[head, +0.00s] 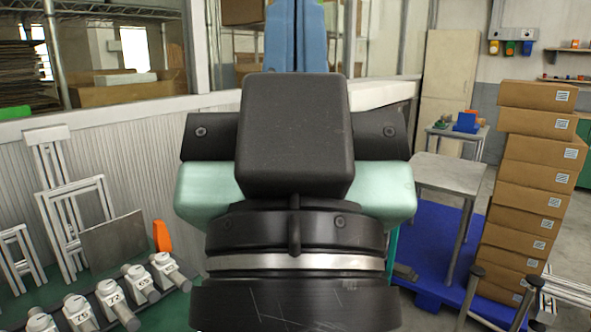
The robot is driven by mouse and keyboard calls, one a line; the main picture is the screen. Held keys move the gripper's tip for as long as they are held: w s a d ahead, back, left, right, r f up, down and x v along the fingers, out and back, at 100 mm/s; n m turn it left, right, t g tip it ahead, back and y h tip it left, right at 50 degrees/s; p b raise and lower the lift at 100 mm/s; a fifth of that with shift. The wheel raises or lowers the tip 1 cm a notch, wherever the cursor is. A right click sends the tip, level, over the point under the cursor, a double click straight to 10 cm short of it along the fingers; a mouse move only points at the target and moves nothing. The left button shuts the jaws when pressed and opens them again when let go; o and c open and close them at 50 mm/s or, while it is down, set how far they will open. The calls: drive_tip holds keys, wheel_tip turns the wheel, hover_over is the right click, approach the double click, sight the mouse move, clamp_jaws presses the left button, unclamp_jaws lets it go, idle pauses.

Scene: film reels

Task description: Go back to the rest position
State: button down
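My gripper (295,135) is in the middle of the head view, seen from behind at the end of my arm. Its black housing, pale green side parts and a black wrist with a silver ring fill the centre. The housing hides the fingertips, so I cannot tell whether it is open or shut, or whether it holds anything. Two blue upright parts (281,38) show just above the housing; I cannot tell whether they belong to the gripper or stand behind it. I see no film reels.
A tall stack of cardboard boxes (527,180) stands at the right, beside a grey table (450,174) above a blue pallet (436,240). Metal frames (75,225) lean on the ribbed wall (130,165).

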wheel_tip(320, 180, up, 14)
drive_tip(key=p, duration=1.1)
drive_tip(key=shift+p, duration=0.35)
